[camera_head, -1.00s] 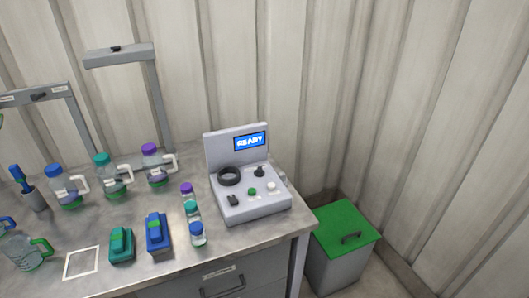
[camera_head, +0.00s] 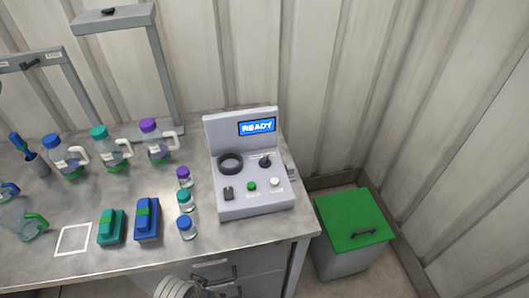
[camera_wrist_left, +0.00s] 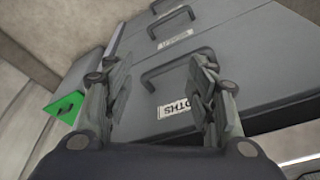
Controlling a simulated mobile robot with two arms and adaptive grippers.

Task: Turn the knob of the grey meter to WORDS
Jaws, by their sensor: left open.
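The grey meter (camera_head: 256,207) stands at the right end of the bench in the head view. Its screen (camera_head: 257,126) reads READY. A black knob (camera_head: 265,161) sits at the upper right of its panel, with marks around it too small to read. My left gripper (camera_wrist_left: 158,85) is open and empty in the left wrist view, in front of grey drawers (camera_wrist_left: 215,60) below the bench top. The meter is not in the wrist view. A pale part of my arm shows at the bottom of the head view. My right gripper is not in view.
A black ring (camera_head: 230,163), a black switch (camera_head: 229,193), a green button (camera_head: 252,186) and a white button (camera_head: 275,182) share the panel. Small capped vials (camera_head: 186,201) stand close left of the meter. A green-lidded bin (camera_head: 352,222) stands right of the bench.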

